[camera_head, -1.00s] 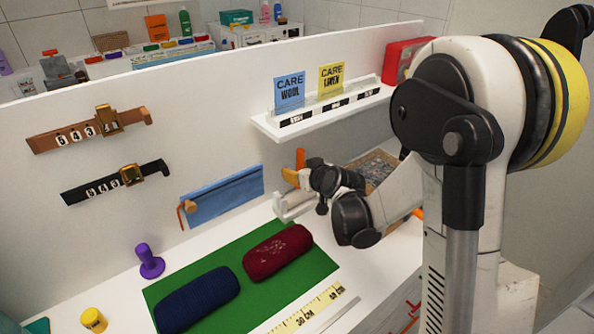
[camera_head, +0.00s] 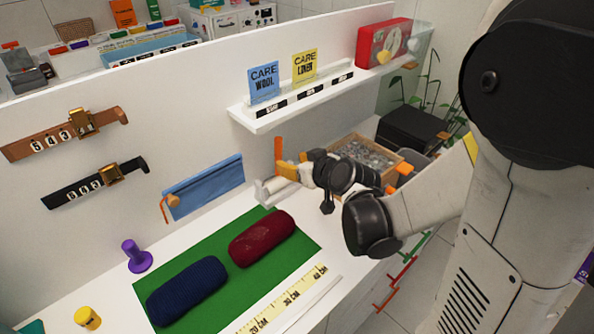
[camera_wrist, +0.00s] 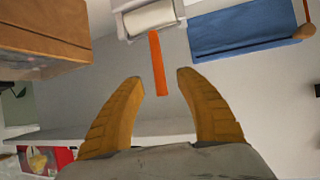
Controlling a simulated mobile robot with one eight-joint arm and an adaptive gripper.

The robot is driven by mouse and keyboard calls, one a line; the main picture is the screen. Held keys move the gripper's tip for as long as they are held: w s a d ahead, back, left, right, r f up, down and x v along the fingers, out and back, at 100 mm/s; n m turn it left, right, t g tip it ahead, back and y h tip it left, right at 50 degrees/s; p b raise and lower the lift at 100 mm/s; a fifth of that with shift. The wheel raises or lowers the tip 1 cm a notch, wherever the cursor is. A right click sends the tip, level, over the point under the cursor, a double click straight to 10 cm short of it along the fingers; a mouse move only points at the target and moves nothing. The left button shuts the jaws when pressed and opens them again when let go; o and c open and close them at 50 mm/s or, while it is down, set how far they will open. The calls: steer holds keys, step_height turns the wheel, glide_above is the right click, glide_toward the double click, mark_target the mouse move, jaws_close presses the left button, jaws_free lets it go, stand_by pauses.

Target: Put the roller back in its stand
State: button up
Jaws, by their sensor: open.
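The roller shows an upright orange handle (camera_head: 278,149) above a white cylinder in the head view. In the wrist view its orange handle (camera_wrist: 157,60) points from the white roller cylinder (camera_wrist: 149,19) toward the space between my fingertips. The cylinder appears to sit in a pale stand (camera_wrist: 121,8) at the top of that view. The stand (camera_head: 268,190) is partly hidden by my gripper in the head view. My gripper (camera_wrist: 162,78) has its two yellow fingers spread, with the handle's end between their tips. Neither finger clearly touches the handle.
A blue cloth (camera_head: 204,187) hangs on the wall left of the stand. A white shelf (camera_head: 292,104) with care cards is above. A wooden box (camera_head: 366,153) is behind my gripper. A green mat (camera_head: 219,309) holds a blue roll (camera_head: 187,291) and a red roll (camera_head: 261,238).

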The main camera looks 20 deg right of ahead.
steer(key=s+a+r+m+g+h, duration=0.1)
steer(key=s+r+g, duration=0.1)
steer(key=s, duration=0.9)
steer(key=s+r+m+g+h, duration=0.1)
steer(key=s+r+g, duration=0.1)
steer(key=s, duration=0.9)
steer(key=shift+s+a+r+g, duration=0.15)
steer(key=shift+a+r+g, duration=0.25)
steer(key=shift+g, duration=0.2)
steer(key=shift+f+b, duration=0.45)
